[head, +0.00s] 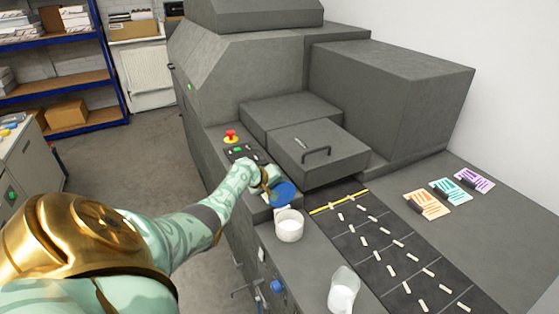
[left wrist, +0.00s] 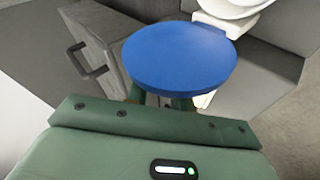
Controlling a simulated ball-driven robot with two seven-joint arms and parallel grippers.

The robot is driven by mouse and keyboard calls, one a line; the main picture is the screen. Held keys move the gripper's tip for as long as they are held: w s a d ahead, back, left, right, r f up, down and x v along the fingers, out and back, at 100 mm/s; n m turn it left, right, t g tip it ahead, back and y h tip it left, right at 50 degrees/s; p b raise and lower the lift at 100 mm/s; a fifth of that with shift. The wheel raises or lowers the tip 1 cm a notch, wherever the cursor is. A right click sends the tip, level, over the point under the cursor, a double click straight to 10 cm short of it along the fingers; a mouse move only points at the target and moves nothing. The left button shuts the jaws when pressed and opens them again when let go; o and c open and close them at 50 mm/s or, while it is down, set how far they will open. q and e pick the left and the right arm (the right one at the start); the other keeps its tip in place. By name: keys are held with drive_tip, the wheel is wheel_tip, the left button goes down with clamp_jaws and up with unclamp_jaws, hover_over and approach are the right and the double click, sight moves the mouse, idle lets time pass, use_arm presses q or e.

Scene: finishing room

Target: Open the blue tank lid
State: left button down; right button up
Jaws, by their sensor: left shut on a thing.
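The blue lid (head: 285,194) is a flat round disc. My left gripper (head: 270,186) is shut on it, and the lid also fills the middle of the left wrist view (left wrist: 180,58). The white tank (head: 289,226) stands just in front of the lid in the head view, and its open top shows pale contents. Part of its white rim shows at the top right of the left wrist view (left wrist: 232,8). The lid is off the tank's mouth, to its far side. The fingertips are mostly hidden behind the lid in the left wrist view. My right gripper is not in view.
A red stop button (head: 231,136) is beyond my gripper. A grey hood with a handle (head: 318,152) is close on the right. A dark belt (head: 385,248) carries several small white pieces.

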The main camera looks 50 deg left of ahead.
use_arm(q)
drive_tip(key=shift+a+f+b, duration=0.3)
drive_tip(key=shift+f+b, duration=0.05)
drive_tip(key=shift+f, duration=0.1)
drive_tip(key=shift+s+f, duration=0.1)
drive_tip(key=c, duration=1.3)
unclamp_jaws()
drive_tip(key=shift+a+f, duration=0.1)
drive_tip(key=shift+a, duration=0.2)
